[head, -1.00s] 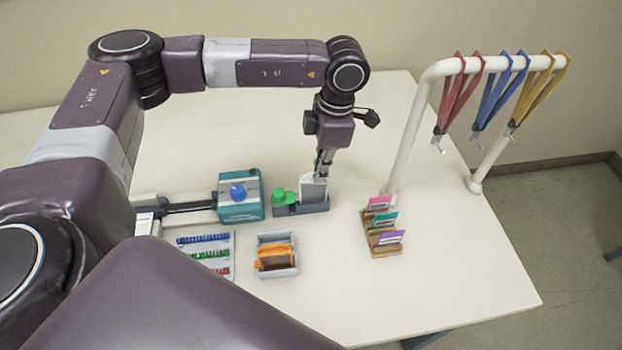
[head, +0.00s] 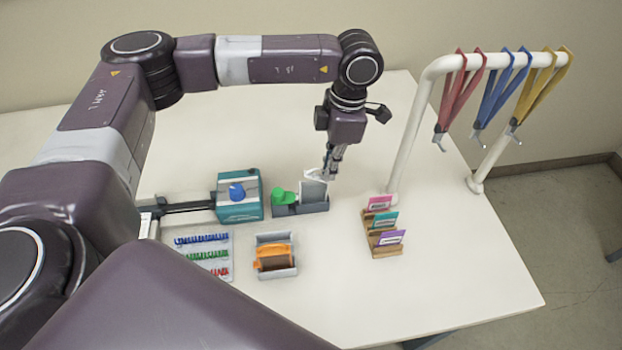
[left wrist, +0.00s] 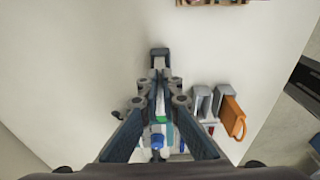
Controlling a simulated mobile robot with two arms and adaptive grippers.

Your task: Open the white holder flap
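The white holder (head: 313,190) stands upright in a dark grey base (head: 301,209), next to a green block (head: 284,197). Its white flap (head: 316,173) shows as a tilted pale piece at the top, close to the fingertips. My left gripper (head: 327,174) is at the flap's upper right edge and seems to touch it. In the left wrist view my left gripper (left wrist: 160,56) has its fingertips together. Its fingers hide most of the holder there, so I cannot tell whether the flap is between them. My right gripper is not in view.
A teal laminator (head: 239,207) with a blue knob stands left of the holder. A tray of coloured clips (head: 205,238), an orange item in a grey tray (head: 275,236) and a card stand (head: 387,251) are in front. Lanyards hang on a white rail (head: 425,105).

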